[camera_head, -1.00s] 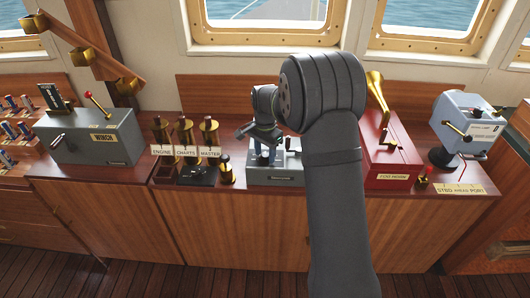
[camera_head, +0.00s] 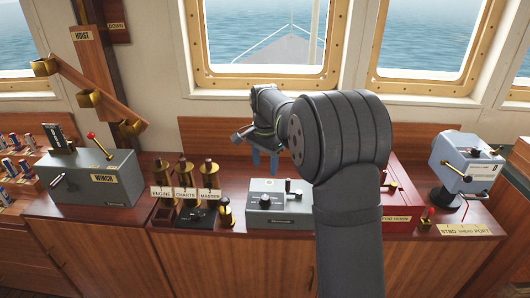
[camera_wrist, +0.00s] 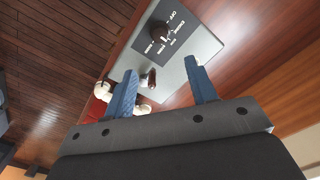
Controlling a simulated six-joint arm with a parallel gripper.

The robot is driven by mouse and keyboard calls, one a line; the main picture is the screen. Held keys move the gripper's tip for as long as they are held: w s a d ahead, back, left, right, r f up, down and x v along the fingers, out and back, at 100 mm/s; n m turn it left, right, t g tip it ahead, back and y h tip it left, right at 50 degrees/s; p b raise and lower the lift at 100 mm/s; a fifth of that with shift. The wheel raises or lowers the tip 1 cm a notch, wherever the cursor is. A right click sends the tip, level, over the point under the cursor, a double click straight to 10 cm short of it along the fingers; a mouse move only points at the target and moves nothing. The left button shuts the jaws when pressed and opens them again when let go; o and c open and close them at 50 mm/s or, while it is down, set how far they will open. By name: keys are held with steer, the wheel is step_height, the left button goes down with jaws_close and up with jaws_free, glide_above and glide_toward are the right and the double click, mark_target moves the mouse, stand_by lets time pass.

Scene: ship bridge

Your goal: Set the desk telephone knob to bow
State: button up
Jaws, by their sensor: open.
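The desk telephone (camera_head: 255,222) is a grey box at the middle of the console. Its dark round knob (camera_head: 266,199) is on the left of the top face. In the wrist view the knob (camera_wrist: 160,32) sits on a dark dial plate with white lettering around it, too small to read surely; which mark it points to I cannot tell. A small brown-topped lever (camera_wrist: 151,77) stands on the same face. My gripper (camera_head: 265,158) is open and empty above and behind the box, clear of the knob. Its blue fingers also show in the wrist view (camera_wrist: 160,78).
The winch box (camera_head: 95,178) and brass-topped engine, charts and master handles (camera_head: 184,175) are to the left. A brass-capped post (camera_head: 225,212) stands close beside the telephone. The red fog horn box (camera_head: 400,205) and a blue-grey steering unit (camera_head: 465,160) are to the right.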

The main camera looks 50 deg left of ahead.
step_height(320, 180, up, 4)
glide_above(265, 197)
steer(key=shift+s+d+r, duration=0.1)
stand_by(0.6)
step_height(265, 197, down, 18)
steer(key=shift+r, duration=0.25)
stand_by(0.3)
steer(key=shift+r, duration=0.1)
steer(key=n, duration=0.4)
steer(key=shift+n, duration=0.3)
steer(key=n, duration=0.4)
steer(key=shift+n, duration=0.3)
steer(key=n, duration=0.3)
steer(key=shift+n, duration=2.7)
